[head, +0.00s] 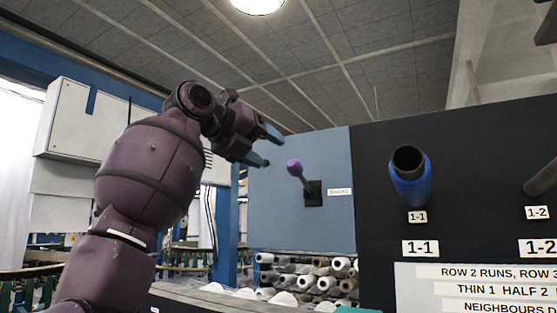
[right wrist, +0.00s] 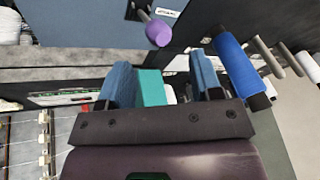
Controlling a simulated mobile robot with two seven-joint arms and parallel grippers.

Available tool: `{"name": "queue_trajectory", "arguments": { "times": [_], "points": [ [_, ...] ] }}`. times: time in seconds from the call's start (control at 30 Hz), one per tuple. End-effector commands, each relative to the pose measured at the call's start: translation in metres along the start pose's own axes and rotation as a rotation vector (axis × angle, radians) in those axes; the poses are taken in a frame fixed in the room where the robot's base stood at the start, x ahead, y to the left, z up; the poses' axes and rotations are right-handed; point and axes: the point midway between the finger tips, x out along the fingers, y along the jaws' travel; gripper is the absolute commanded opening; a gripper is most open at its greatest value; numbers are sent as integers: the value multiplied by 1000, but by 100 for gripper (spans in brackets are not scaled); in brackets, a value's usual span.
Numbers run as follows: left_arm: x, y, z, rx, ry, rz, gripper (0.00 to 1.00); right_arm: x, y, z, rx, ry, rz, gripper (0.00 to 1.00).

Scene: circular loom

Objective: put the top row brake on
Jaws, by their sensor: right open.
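The brake lever is a short dark stick with a purple knob (head: 294,167). It juts from a black slot plate (head: 313,193) on a blue-grey panel (head: 300,225), tilted up and to the left, next to a small white label that seems to read BRAKE (head: 339,191). My right gripper (head: 272,148) is open with blue fingers, just left of and above the knob in the head view. In the right wrist view the knob (right wrist: 158,33) lies beyond the open fingertips (right wrist: 161,70), apart from them. My left gripper is not in view.
A dark board to the right bears a blue tube (head: 409,180) on a peg labelled 1-1 and a second peg (head: 543,180) labelled 1-2. Spools (head: 310,275) fill a rack below the panel. A teal item (right wrist: 150,88) shows between my fingers, seemingly behind them.

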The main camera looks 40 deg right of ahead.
Motion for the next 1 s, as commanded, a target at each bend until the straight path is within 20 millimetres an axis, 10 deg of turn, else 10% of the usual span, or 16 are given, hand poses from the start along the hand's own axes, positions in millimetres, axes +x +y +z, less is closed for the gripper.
{"name": "queue_trajectory", "arguments": {
  "times": [0.43,0.83,1.0],
  "points": [
    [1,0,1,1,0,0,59,-12,0,0,0,0,0,59],
    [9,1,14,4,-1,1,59,36,15,-26,235,-125,-208,0],
    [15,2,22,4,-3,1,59,59,24,-45,411,-301,-342,0]
  ]
}}
